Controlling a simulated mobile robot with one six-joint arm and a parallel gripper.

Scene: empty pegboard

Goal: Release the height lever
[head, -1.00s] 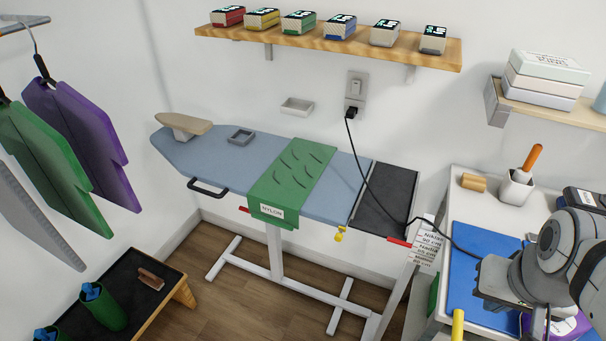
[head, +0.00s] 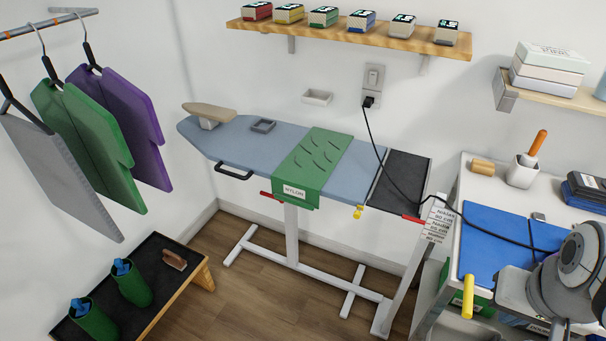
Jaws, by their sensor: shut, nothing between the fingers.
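The ironing board (head: 250,146) stands against the back wall on a white frame. A red lever (head: 271,196) sticks out under its front edge, left of the centre post. A second red piece (head: 412,218) is at the right end, and a yellow knob (head: 358,211) is under the front edge. No label shows which is the height lever. My gripper (head: 515,295) is at the lower right over the side table, well apart from the board. It is shut and empty; its fingertips are hard to make out.
A green cloth labelled NYLON (head: 312,160) drapes over the board. A black cord (head: 376,146) runs from the wall socket across the board's right end to the table's blue mat (head: 490,240). A low bench (head: 185,285) is lower left. Floor before the board is clear.

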